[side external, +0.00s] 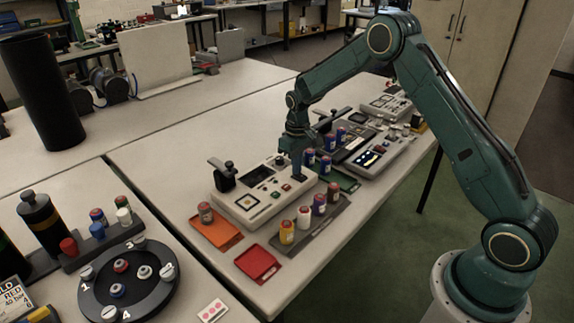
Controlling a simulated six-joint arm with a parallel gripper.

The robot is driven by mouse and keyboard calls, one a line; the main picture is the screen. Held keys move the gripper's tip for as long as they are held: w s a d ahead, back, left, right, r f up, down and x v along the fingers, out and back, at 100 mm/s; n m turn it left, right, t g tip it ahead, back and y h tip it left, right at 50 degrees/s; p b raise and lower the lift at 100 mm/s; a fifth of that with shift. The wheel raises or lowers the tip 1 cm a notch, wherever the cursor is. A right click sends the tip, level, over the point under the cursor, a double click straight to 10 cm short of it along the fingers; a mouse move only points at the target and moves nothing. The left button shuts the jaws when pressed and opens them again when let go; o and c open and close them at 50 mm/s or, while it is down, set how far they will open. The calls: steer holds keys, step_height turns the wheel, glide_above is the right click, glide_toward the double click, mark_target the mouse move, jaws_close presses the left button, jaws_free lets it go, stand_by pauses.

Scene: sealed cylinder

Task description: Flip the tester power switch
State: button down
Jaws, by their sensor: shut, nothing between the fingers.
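The tester (240,208) is a white box with a dark screen and small buttons, standing on the white table. A black clamp-like fixture (224,176) stands at its back left corner. My gripper (297,174) points down at the right end of the tester's top and is shut with nothing in it. It covers that part of the panel, so I cannot make out the power switch. I cannot tell whether the fingertips touch the panel.
A grey rack with several small cylinders (304,217) stands in front of the tester. An orange tray (215,232) holding one cylinder and an empty red tray (257,263) lie left of it. More cylinders (325,166) and other devices (376,152) stand close to the right. A round numbered carousel (128,285) is at lower left.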

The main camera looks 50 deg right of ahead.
steer(key=shift+f, duration=0.2)
steer(key=shift+r, duration=3.55)
